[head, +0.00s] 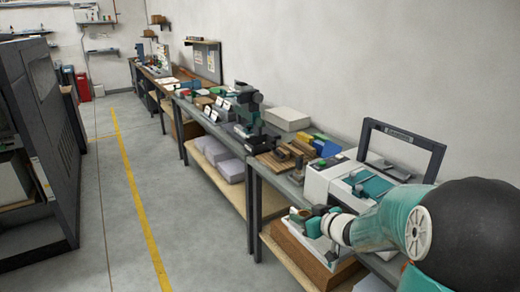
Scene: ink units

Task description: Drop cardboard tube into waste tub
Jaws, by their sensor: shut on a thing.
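My arm comes in from the lower right, and my gripper (312,222) is at its end, over the front edge of the near bench. It is shut on a small brownish thing at its tip, which fits the cardboard tube (299,213), but it is too small and partly covered to make out its shape. I cannot pick out the waste tub for sure. A brown open-looking box (305,262) sits on the lower shelf under my gripper. Red containers (83,88) stand on the floor far back at the left.
A white machine with a dark frame (400,135) stands on the near bench (290,185), behind my gripper. Tools, wooden pieces and a pale box (287,119) crowd the benches along the wall. A dark cabinet (45,130) stands at left. The aisle floor (190,225) is clear.

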